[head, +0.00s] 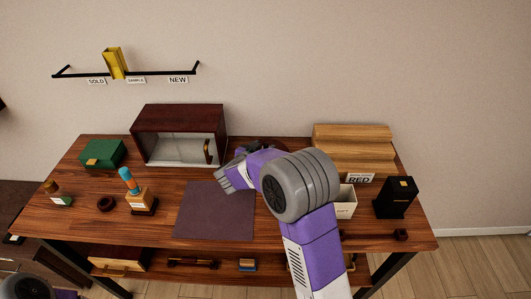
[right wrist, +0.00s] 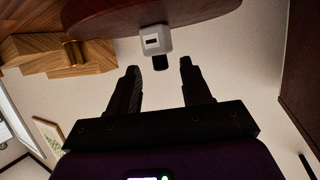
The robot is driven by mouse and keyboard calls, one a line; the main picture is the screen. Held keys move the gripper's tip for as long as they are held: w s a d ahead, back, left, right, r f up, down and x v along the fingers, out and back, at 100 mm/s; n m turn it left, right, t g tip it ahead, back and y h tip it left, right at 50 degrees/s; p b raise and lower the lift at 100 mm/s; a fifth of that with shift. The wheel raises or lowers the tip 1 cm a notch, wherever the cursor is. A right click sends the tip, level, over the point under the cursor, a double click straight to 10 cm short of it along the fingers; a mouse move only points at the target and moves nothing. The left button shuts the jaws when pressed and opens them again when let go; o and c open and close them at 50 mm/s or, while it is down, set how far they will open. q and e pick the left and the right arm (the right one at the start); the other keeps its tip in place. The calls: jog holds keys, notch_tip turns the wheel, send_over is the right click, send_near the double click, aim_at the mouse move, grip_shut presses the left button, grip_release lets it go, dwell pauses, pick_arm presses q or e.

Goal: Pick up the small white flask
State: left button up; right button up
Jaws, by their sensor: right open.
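The small white flask (right wrist: 156,39), a squarish white body with a dark label mark and a black cap, shows in the right wrist view at the edge of a round dark-red surface (right wrist: 95,17). My right gripper (right wrist: 159,66) is open and empty, its two black fingers pointing towards the flask. The cap lies roughly in line with the gap between the fingertips; I cannot tell whether it is between them. In the head view my right arm hides the flask and the fingers. My left gripper is out of view.
On the wooden table (head: 95,222) lies a dark mat (head: 210,212). A glass-fronted cabinet (head: 180,118), a green box (head: 101,153) and an orange-and-teal dropper bottle (head: 130,180) stand left. Wooden steps (head: 350,135), a white bin (head: 346,203) and a black box (head: 396,198) stand right.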

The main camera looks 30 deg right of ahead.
aim_at(265, 145)
jog(key=b+x, duration=0.2)
jog(key=x, duration=0.3)
jog(key=shift+w+d, duration=0.1)
jog(key=shift+w, duration=0.05)
jog(key=shift+r, duration=0.1)
grip_shut()
